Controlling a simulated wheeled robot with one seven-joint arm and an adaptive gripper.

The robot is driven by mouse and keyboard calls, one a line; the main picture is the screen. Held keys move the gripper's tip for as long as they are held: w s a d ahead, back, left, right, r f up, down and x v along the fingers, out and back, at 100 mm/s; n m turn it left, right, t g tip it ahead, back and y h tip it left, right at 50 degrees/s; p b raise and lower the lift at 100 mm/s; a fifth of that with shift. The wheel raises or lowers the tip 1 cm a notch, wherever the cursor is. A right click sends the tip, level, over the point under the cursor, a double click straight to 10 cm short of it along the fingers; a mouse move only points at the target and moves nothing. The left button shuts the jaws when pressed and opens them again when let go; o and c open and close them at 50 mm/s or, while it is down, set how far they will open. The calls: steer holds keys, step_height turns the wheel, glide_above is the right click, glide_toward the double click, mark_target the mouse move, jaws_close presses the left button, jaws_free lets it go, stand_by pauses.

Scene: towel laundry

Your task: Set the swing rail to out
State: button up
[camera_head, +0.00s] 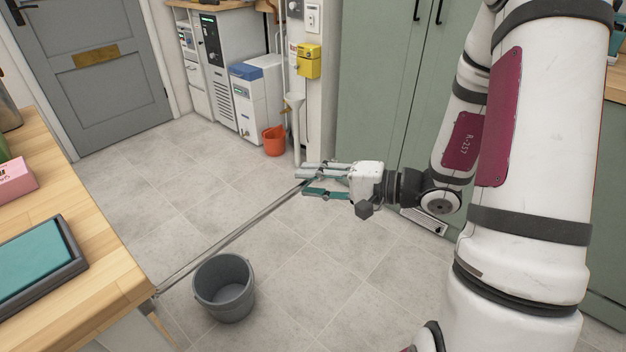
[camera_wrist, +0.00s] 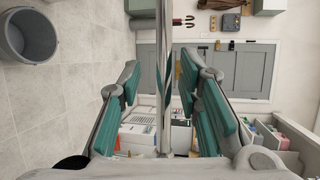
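The swing rail (camera_head: 235,232) is a thin grey metal bar. It runs from the corner of the wooden counter across open floor to my gripper (camera_head: 306,181). In the wrist view the rail (camera_wrist: 163,50) passes lengthwise between the teal finger pads of my gripper (camera_wrist: 160,88). The fingers are spread, with a visible gap on each side of the rail, so they are around it and do not appear to grip it. The rail's far end is partly hidden by the fingers in the head view.
A grey bucket (camera_head: 224,287) stands on the floor near the rail's counter end. The wooden counter (camera_head: 110,262) holds a teal-topped tray (camera_head: 38,262). Green cabinets (camera_head: 385,90) stand behind my arm. An orange bucket (camera_head: 274,140) is at the back.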

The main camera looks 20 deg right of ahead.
steer(key=v, duration=1.2)
steer(key=shift+a, duration=0.1)
stand_by(0.4)
